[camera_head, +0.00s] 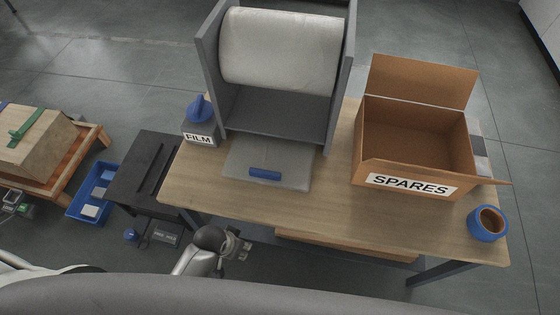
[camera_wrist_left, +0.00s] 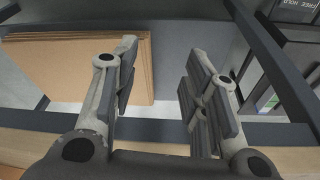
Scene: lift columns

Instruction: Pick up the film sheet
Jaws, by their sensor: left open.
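The film sheet (camera_head: 296,180) is a pale grey, see-through sheet lying on the wooden table in front of the roll stand. A blue bar (camera_head: 265,174) lies on it near its front edge. A large white roll (camera_head: 281,50) hangs in the grey stand above and behind it. My left gripper (camera_head: 240,247) is in front of the table's front edge, nearer to me than the sheet and apart from it. In the left wrist view the gripper (camera_wrist_left: 160,65) has its fingers spread with nothing between them. The sheet cannot be made out there. My right gripper is in neither view.
A blue-topped FILM block (camera_head: 199,132) stands left of the sheet. An open SPARES box (camera_head: 412,150) and a blue tape roll (camera_head: 488,224) stand to the right. A dark side table (camera_head: 150,172) adjoins on the left. Flat cardboard (camera_wrist_left: 65,75) lies under the table.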

